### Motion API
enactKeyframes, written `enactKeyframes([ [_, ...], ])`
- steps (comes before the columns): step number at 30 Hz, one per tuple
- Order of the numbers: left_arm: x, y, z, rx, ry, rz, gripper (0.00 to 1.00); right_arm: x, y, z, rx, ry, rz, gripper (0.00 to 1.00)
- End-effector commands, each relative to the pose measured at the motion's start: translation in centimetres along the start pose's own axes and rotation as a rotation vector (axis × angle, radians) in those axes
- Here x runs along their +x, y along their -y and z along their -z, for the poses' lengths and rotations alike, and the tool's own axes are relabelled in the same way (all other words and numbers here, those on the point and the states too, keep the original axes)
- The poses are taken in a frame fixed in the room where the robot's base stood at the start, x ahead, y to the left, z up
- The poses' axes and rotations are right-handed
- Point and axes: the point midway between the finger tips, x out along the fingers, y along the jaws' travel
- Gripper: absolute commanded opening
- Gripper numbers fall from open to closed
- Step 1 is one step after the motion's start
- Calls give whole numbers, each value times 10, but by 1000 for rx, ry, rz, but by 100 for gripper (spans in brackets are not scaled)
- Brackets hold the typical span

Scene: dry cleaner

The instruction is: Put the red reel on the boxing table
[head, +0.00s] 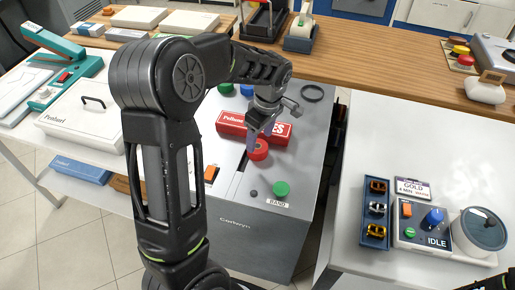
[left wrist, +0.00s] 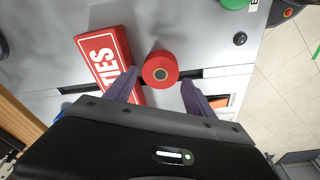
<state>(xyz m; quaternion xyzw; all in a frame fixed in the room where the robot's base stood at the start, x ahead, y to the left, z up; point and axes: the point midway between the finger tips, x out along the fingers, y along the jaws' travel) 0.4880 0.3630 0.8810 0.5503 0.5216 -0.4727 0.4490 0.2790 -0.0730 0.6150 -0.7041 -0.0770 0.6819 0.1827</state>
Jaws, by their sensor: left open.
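The red reel (head: 259,150) lies on the grey top of the machine marked BAND, in front of the red TIES box (head: 232,126). In the left wrist view the red reel (left wrist: 160,68) shows its round face and dark centre hole, close beside the TIES box (left wrist: 104,60). My left gripper (head: 262,134) points down at the reel; its fingers (left wrist: 158,84) are spread with the reel between or just beyond the tips. I cannot tell if they touch it. Which surface is the boxing table is not labelled.
A green button (head: 281,188) and a black ring (head: 312,93) are on the machine. A white table with a lidded box (head: 83,117) stands left. A white table (head: 420,135) right holds a tray of small clips (head: 375,235). A wooden counter (head: 370,50) runs behind.

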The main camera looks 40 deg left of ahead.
Motion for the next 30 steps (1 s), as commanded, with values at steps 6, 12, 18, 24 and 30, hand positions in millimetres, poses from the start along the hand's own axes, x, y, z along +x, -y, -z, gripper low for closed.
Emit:
enactKeyframes([
  [6,30,1,1,0,1,3,63,-7,3,0,0,0,0,36],
  [12,36,1,1,0,0,1,63,-7,3,0,0,1,0,36],
  [18,36,1,1,0,0,1,63,-7,3,0,0,1,0,36],
  [24,36,1,1,0,0,1,63,-7,3,0,0,1,0,36],
  [30,35,1,1,0,0,1,52,-7,3,0,0,1,0,36],
])
